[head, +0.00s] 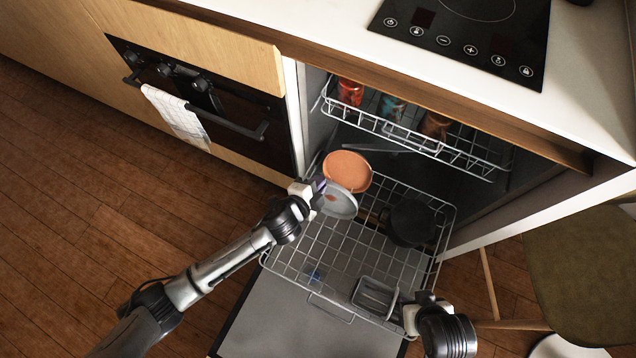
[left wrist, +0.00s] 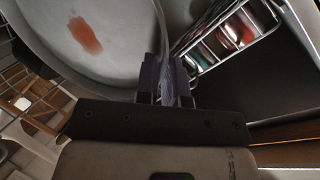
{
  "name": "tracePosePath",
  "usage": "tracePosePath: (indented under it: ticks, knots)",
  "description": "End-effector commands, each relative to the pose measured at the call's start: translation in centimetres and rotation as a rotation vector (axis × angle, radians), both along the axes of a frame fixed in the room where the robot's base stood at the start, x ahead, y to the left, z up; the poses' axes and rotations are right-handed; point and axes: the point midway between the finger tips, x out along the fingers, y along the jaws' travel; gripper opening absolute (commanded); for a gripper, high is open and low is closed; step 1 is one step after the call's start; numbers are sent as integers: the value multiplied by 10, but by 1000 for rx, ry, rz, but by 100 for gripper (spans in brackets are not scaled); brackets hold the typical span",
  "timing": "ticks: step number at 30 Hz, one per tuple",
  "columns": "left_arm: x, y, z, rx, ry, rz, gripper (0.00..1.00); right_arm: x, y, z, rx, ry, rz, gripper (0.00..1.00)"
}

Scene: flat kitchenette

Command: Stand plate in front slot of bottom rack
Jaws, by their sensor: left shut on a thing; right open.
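A grey plate (head: 339,204) with a reddish stain is held by its edge in my left gripper (head: 318,190). In the left wrist view the plate (left wrist: 105,45) fills the upper left, its rim between the fingers (left wrist: 163,75). It is tilted above the left part of the bottom rack (head: 300,238); I cannot tell whether it touches the wires. An orange plate (head: 347,168) is just behind it, partly covered by it. My right gripper (head: 410,318) is open beside the rack's front right corner, its fingers partly hidden by the wrist.
A black pot (head: 410,222) sits at the rack's right side. The upper rack (head: 440,148) holds several cups. The open dishwasher door (head: 290,320) lies below.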

Motion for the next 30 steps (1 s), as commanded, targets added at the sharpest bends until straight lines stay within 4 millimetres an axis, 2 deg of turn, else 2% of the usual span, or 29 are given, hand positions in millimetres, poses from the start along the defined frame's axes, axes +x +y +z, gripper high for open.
tracePosePath:
  ticks: [1,12,30]
  knots:
    - [0,0,-8,-2,-2,-1,0,0,0,-10,0,0,0,43]
    - [0,0,-39,-1,-1,-1,0,0,-2,-46,-7,1,4,43]
    - [0,-1,-93,-2,0,0,0,0,-1,-73,-4,1,3,43]
